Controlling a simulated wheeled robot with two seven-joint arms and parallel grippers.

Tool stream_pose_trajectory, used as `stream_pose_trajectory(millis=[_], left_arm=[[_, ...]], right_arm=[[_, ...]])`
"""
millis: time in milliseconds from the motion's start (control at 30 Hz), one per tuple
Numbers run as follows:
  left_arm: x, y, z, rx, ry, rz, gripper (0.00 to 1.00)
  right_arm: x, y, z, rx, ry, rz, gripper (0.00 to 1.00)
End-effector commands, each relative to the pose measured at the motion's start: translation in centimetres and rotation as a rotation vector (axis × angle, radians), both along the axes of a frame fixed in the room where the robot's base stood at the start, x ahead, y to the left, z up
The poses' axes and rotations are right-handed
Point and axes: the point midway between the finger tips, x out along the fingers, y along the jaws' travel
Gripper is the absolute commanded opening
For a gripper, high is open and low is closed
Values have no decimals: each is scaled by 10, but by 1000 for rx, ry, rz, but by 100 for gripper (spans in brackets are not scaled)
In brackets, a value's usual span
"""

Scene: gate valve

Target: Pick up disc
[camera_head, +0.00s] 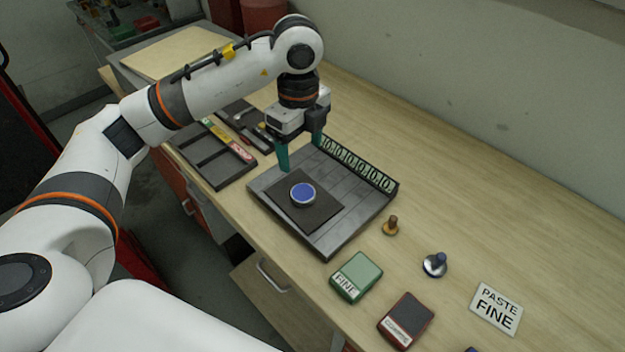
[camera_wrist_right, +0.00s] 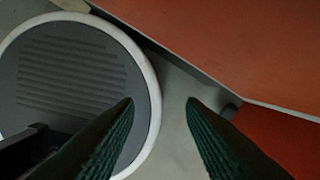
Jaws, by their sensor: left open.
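The disc (camera_head: 303,194) is small and round with a blue top and a pale rim. It lies flat on a dark square pad (camera_head: 322,213) on the grey tray (camera_head: 334,241). My left gripper (camera_head: 300,158) is open above the tray's back left part, fingers pointing down, behind the disc and apart from it. Nothing shows between its teal fingers. My right gripper (camera_wrist_right: 160,112) shows only in the right wrist view, its two dark green fingers apart with nothing between them, over the floor.
A row of numbered plates (camera_head: 357,165) lines the tray's back edge. A green FINE box (camera_head: 356,277), a red box (camera_head: 406,320), a brass knob piece (camera_head: 391,226), a blue-handled piece (camera_head: 435,263) and a PASTE FINE card (camera_head: 496,308) stand right. A dark compartment tray (camera_head: 212,160) lies left.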

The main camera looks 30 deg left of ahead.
Motion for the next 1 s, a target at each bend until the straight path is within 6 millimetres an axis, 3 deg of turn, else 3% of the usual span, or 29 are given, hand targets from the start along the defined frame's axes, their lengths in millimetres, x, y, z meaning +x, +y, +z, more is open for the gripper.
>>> stream_pose_trajectory(millis=[333, 533, 700, 833, 1000], left_arm=[[-1, 0, -52, 1, 5, 0, 73], [0, -1, -68, 1, 3, -2, 73], [1, -4, -88, 1, 7, -1, 73], [2, -5, -108, 1, 5, -1, 73], [2, -5, -119, -1, 2, -3, 73]], right_arm=[[-45, -3, 18, -6, 64, 0, 36], [-35, -4, 23, -6, 50, 0, 36], [-19, -3, 42, -4, 26, 0, 36], [-19, -3, 47, -4, 26, 0, 36], [-24, -3, 48, -4, 33, 0, 36]])
